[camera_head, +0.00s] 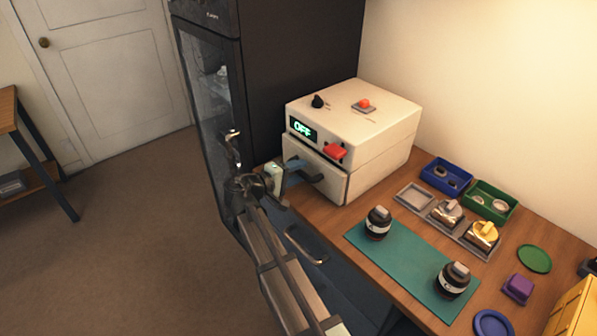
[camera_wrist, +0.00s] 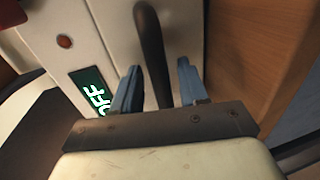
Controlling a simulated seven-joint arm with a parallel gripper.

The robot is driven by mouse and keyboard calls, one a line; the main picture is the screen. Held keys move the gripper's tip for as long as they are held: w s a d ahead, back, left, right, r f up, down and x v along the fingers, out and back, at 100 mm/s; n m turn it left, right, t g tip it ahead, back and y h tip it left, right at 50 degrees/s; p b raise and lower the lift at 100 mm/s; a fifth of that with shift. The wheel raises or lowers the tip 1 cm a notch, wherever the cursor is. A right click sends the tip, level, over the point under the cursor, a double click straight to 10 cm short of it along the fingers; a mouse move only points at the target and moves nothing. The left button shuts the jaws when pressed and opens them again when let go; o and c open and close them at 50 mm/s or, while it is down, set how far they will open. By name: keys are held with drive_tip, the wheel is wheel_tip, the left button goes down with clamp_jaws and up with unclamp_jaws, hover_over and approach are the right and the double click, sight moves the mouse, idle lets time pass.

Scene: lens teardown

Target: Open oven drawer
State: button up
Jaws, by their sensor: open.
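The oven (camera_head: 385,125) is a cream box on the wooden bench, with a green OFF display (camera_head: 303,129) on its front. Its drawer front (camera_head: 330,188) is below the display and looks shut. A dark bar handle (camera_wrist: 153,50) sticks out from the drawer front. My gripper (camera_head: 296,172) is in front of the drawer at the handle. In the wrist view, the blue fingers of my gripper (camera_wrist: 159,68) are open, one on each side of the handle. The handle lies between them, with gaps visible on both sides.
A red block (camera_head: 335,152) juts from the oven front above the handle. A dark cabinet (camera_head: 300,45) stands close on the left. A green mat (camera_head: 405,262) with two lenses and several trays lie to the right. Open floor (camera_head: 120,240) is at left.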

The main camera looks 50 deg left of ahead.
drive_tip(key=shift+w+f, duration=0.1)
drive_tip(key=shift+w, duration=0.25)
clamp_jaws()
idle(0.5)
